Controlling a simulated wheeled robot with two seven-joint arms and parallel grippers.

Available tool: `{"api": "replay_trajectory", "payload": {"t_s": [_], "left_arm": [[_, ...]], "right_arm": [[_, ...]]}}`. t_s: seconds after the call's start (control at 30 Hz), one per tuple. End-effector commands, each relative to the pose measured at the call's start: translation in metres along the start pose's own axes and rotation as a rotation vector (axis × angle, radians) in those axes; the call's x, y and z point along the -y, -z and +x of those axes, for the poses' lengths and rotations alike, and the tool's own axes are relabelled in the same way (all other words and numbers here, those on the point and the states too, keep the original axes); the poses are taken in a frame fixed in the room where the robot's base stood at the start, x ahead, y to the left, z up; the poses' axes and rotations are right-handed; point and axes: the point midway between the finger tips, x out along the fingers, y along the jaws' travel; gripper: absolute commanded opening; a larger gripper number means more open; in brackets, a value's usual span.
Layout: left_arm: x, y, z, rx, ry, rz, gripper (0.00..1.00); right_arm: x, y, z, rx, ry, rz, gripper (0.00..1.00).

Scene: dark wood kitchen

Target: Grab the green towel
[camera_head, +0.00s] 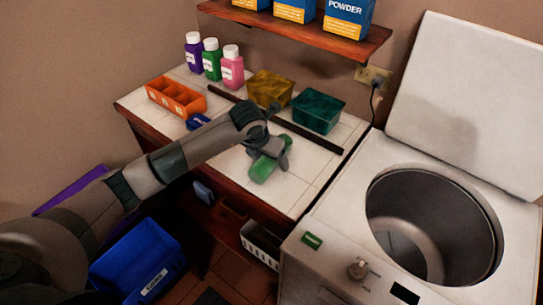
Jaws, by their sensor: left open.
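The green towel (263,170) is a small light green bundle on the white tiled counter (305,165), near its front edge. My left arm reaches in from the left across the counter. My left gripper (268,156) is open right at the towel's far end, with its fingers around or just above it. I cannot tell whether the fingers touch the towel, and the gripper hides its far end. My right gripper is not in view.
A dark bar (305,137) lies across the counter behind the gripper. Behind it stand a yellow box (270,88) and a teal box (318,110). An orange tray (175,97) and several bottles (211,60) are at the left. An open top-loading washer (400,170) stands right.

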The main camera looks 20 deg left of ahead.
Motion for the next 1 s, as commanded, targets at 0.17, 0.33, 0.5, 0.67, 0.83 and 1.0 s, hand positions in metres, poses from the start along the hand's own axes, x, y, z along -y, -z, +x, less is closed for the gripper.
{"api": "replay_trajectory", "payload": {"t_s": [0.17,0.33,0.5,0.67,0.83,1.0], "left_arm": [[0.0,0.0001,-0.0001,0.0,0.0,0.0,0.73],[0.0,0.0,-0.0002,0.0,0.0,0.0,0.71],[0.0,0.0,-0.0003,0.0,0.0,0.0,0.3],[-0.0001,-0.0004,-0.0007,0.001,0.0,0.0,0.25],[-0.0001,-0.0008,-0.0013,0.001,0.0,0.0,0.25],[-0.0001,-0.004,-0.0075,0.003,0.001,-0.001,0.25]], "right_arm": [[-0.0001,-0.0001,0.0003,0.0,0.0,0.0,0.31],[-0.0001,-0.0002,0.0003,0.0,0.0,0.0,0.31],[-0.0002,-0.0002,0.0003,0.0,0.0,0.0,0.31],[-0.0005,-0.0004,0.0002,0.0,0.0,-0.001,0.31],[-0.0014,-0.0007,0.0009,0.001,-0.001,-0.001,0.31],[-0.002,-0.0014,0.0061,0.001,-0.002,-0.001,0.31]]}}
